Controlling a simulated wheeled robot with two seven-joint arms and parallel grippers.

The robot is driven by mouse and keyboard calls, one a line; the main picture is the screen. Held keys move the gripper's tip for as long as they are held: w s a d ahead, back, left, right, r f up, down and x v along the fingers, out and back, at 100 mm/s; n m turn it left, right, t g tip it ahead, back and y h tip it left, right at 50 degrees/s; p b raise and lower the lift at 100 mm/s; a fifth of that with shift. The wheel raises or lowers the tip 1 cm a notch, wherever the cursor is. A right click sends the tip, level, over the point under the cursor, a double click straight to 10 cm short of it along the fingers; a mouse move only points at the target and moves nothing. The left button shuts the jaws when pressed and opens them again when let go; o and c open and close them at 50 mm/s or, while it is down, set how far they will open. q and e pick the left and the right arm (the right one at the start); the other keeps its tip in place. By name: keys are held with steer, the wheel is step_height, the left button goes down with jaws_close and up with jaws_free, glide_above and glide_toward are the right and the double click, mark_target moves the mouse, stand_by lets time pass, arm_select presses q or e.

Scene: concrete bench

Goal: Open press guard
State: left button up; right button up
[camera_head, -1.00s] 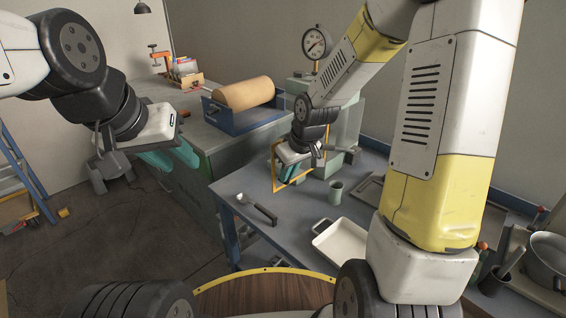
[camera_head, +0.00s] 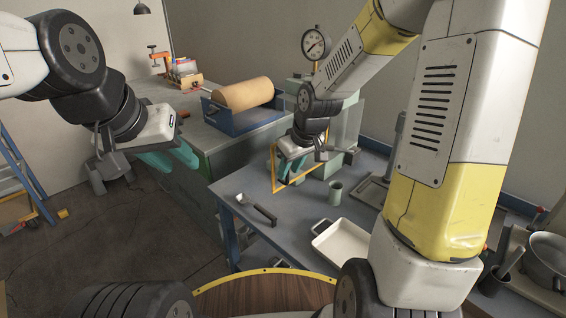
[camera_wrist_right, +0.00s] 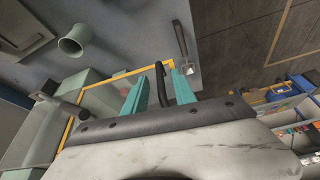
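The press (camera_head: 345,128) is a grey-green machine with a round gauge on top, standing on the blue-grey bench. Its guard (camera_head: 273,172) is a yellow-framed panel at the front; it also shows in the right wrist view (camera_wrist_right: 71,128). My right gripper (camera_head: 288,175) is at the guard and hides part of it. In the right wrist view, its teal fingers (camera_wrist_right: 158,92) stand apart on either side of the dark guard handle (camera_wrist_right: 160,80), with gaps visible. My left gripper (camera_head: 172,162) is empty, fingers apart, over the floor left of the bench.
On the bench are a black-handled tool (camera_head: 257,209), a green cup (camera_head: 335,192) and a white tray (camera_head: 342,246). A blue cradle with a tan roll (camera_head: 243,94) stands on the cabinet behind. A pot (camera_head: 547,258) is at the far right.

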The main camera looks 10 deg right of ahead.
steer(key=shift+v, duration=2.6)
steer(key=s+d+r+m+t, duration=0.1)
steer(key=s+d+r+m, duration=0.1)
steer(key=s+r, duration=0.4)
steer(key=s+d+r+m+t, duration=0.1)
steer(key=s+d+r+m, duration=0.1)
steer(key=s+r, duration=0.4)
steer(key=s+m, duration=0.1)
steer(key=s, duration=0.4)
steer(key=shift+s+d+m, duration=0.25)
steer(key=shift+d+m, duration=0.15)
